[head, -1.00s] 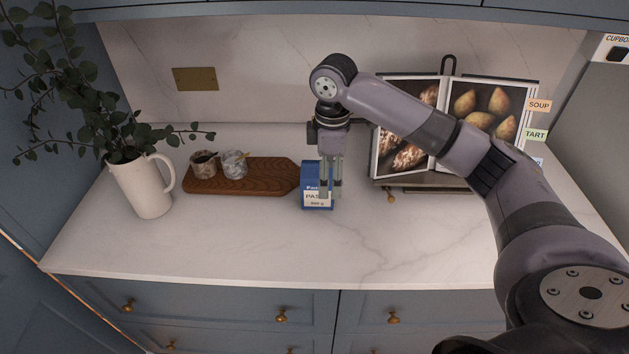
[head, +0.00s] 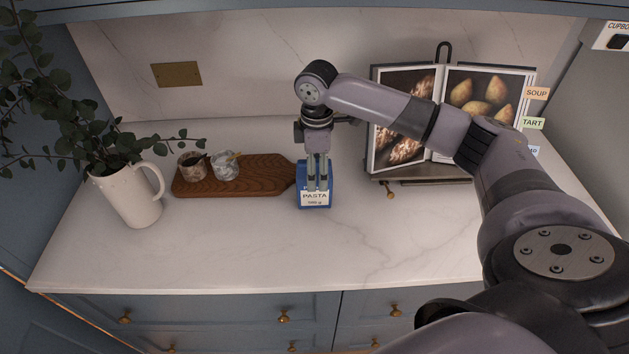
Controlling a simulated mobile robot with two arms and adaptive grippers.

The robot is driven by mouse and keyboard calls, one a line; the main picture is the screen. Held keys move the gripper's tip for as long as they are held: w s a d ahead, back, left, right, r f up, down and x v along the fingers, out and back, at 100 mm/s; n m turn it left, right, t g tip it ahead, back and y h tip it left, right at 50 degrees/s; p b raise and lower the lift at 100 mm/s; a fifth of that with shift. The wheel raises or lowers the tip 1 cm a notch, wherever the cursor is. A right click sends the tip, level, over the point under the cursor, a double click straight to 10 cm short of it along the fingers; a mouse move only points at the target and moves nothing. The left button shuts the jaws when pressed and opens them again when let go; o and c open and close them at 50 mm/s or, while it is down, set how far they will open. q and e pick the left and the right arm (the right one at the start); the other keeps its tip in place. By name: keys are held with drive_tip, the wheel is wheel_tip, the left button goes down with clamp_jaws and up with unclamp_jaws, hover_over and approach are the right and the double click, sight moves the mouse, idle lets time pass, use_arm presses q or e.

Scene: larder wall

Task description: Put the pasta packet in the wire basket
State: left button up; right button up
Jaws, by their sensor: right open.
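The pasta packet (head: 314,201) is a blue box with a white label. It stands upright on the pale marble counter, near the handle end of a wooden board. My right gripper (head: 318,187) points down at the packet with its fingers open. The fingers overlap the packet's upper part in the head view; I cannot tell whether they touch it. My left gripper is not in view. No wire basket shows in this view.
The wooden board (head: 250,184) carries two small cups (head: 225,166). A white jug (head: 128,196) with leafy stems stands at the left. An open cookbook (head: 410,130) on a stand is at the back right. The counter's front middle (head: 250,250) is clear.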

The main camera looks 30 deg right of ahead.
sight(306, 200)
drive_tip(key=shift+w+f, duration=0.15)
drive_tip(key=shift+f, duration=0.25)
wheel_tip(306, 200, down, 4)
drive_tip(key=shift+w+r+p, duration=0.1)
drive_tip(key=shift+r+p, duration=0.15)
drive_tip(key=shift+p, duration=0.7)
drive_tip(key=shift+f, duration=0.6)
drive_tip(key=shift+c, duration=0.6)
drive_tip(key=shift+r, duration=0.1)
clamp_jaws()
